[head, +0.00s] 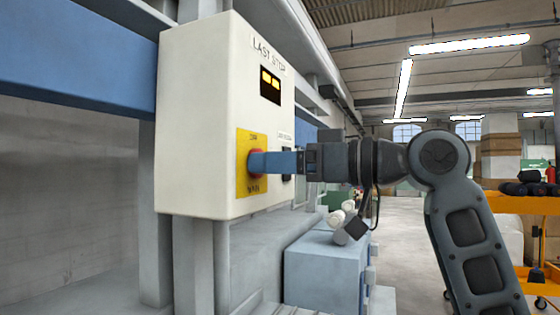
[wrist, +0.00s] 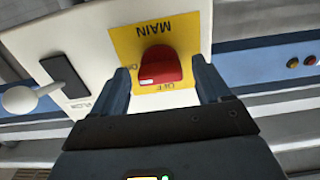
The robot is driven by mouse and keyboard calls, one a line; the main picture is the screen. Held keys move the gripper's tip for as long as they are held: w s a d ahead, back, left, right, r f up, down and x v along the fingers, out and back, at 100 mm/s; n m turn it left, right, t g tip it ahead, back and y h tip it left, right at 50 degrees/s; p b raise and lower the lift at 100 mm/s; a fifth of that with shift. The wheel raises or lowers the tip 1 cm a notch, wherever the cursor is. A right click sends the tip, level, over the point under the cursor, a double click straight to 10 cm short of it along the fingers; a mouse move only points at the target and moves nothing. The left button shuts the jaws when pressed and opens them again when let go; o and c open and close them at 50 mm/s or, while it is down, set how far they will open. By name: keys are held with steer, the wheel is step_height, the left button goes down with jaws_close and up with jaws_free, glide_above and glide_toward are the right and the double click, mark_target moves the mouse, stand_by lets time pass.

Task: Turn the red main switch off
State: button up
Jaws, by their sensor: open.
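The red main switch (wrist: 159,66) is a rotary knob on a yellow plate (wrist: 193,38) marked MAIN. In the wrist view it lies between the two fingertips of my gripper (wrist: 160,82), which is open. A gap shows on each side, and I cannot tell whether either finger touches it. In the head view the red switch (head: 255,163) is mostly hidden behind my gripper (head: 262,162), whose blue fingers reach the yellow plate (head: 245,180). The knob carries a small white mark near its lower left edge.
The cream control box (head: 205,120) has a LAST STOP label and a lit amber display (head: 270,85). A black panel with a white-knobbed lever (wrist: 18,99) sits beside the plate. A blue-grey cabinet (head: 322,270) stands below. Orange shelving (head: 520,205) is at right.

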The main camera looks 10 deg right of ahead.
steer(key=c, duration=1)
steer(key=shift+c, duration=0.2)
steer(key=shift+f+b, duration=0.1)
steer(key=shift+b, duration=0.2)
steer(key=shift+n+b, duration=5.95)
steer(key=shift+n, duration=2.95)
